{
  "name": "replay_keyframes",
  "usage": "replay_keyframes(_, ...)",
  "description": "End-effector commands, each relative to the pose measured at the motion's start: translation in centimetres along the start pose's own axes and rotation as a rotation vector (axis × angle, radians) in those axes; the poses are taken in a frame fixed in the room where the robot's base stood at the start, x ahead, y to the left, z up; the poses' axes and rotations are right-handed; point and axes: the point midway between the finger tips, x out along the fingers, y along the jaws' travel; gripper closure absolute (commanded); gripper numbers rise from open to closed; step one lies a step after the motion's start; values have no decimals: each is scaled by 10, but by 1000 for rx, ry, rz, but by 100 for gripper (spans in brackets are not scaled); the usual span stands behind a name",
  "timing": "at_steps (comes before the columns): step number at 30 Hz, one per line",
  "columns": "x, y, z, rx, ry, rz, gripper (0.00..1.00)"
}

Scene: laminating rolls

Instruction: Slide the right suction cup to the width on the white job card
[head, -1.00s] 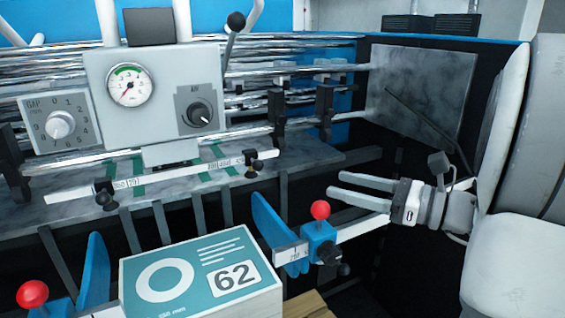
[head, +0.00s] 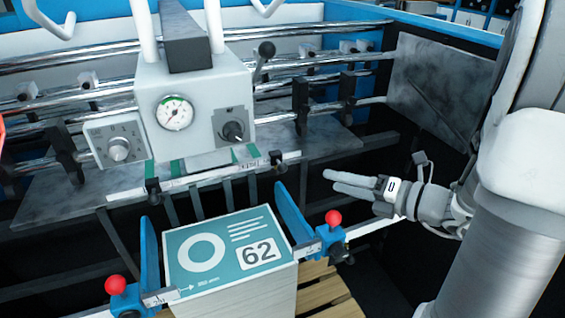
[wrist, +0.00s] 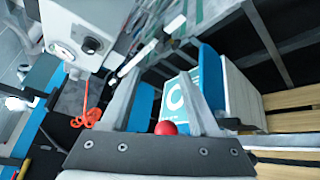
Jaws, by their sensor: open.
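A white scale bar (head: 210,180) runs below the machine's grey head. It carries two small black fittings, a left one (head: 152,190) and a right one (head: 277,161); they may be the suction cups, but I cannot be sure. My gripper (head: 329,181) is open and empty, to the right of the right fitting and above the red-knobbed blue clamp (head: 331,240). In the wrist view my gripper's fingers (wrist: 163,85) stand apart, with a red knob (wrist: 165,128) seen between them.
The teal-topped stack (head: 210,258) sits on a wooden pallet (head: 325,290) between two blue side plates. Another red knob (head: 115,285) stands at the left. Metal rollers cross behind the machine's head with its gauge (head: 175,112). A grey plate (head: 440,90) stands at right.

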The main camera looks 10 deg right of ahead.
Motion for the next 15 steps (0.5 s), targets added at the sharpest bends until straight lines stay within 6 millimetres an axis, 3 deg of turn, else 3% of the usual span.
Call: replay_keyframes(15,111,1,-1,-2,5,2,38)
